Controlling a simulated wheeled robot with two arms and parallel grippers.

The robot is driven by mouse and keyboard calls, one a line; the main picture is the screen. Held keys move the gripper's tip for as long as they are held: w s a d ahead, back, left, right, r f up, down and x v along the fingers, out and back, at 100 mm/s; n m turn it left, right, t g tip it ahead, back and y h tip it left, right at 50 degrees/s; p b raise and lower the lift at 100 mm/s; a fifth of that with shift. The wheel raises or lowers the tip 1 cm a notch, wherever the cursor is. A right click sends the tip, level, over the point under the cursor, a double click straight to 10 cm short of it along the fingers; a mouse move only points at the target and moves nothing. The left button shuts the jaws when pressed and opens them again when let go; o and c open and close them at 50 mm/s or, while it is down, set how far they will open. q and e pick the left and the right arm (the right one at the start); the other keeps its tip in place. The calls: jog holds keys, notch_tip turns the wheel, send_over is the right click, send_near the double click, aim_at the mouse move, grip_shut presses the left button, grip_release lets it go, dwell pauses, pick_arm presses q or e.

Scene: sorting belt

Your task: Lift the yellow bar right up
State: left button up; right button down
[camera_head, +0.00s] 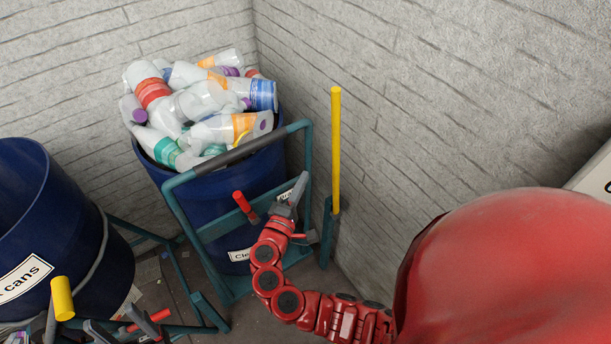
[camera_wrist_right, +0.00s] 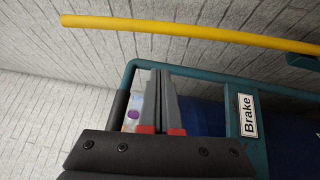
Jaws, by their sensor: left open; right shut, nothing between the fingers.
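The yellow bar (camera_head: 336,150) stands upright at the right side of a teal trolley frame, its lower end at a grey sleeve. It also shows in the right wrist view (camera_wrist_right: 200,34), crossing the top beyond my fingers. My right gripper (camera_head: 299,184) is left of the bar, beside the trolley frame, and apart from the bar. Its fingers (camera_wrist_right: 164,98) are shut together with nothing between them. My left gripper (camera_head: 98,332) seems to be at the bottom left edge, mostly cut off, and open, far from this bar.
The teal trolley frame (camera_head: 183,220) holds a blue barrel (camera_head: 200,205) heaped with plastic bottles (camera_head: 205,100). A red lever (camera_head: 242,203) is on its front. A second blue barrel (camera_head: 90,250) stands left, with a short yellow piece (camera_head: 62,298) near it. Brick walls (camera_head: 450,100) close the corner behind.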

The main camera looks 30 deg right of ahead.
aim_at(339, 158)
jog(key=w+d+p, duration=0.3)
jog(key=w+d, duration=0.1)
jog(key=d, duration=0.5)
jog(key=shift+d+r+p, duration=0.25)
jog(key=shift+d+p, duration=0.05)
jog(key=shift+p, duration=0.05)
jog(key=shift+m+g+y, duration=0.4)
jog(key=shift+y, duration=0.2)
jog(key=d, duration=0.1)
jog(key=d+p, duration=0.1)
jog(key=d, duration=0.1)
jog(key=d+r+p, duration=0.1)
jog(key=d, duration=0.1)
jog(key=shift+w, duration=0.2)
jog(key=shift+f, duration=0.1)
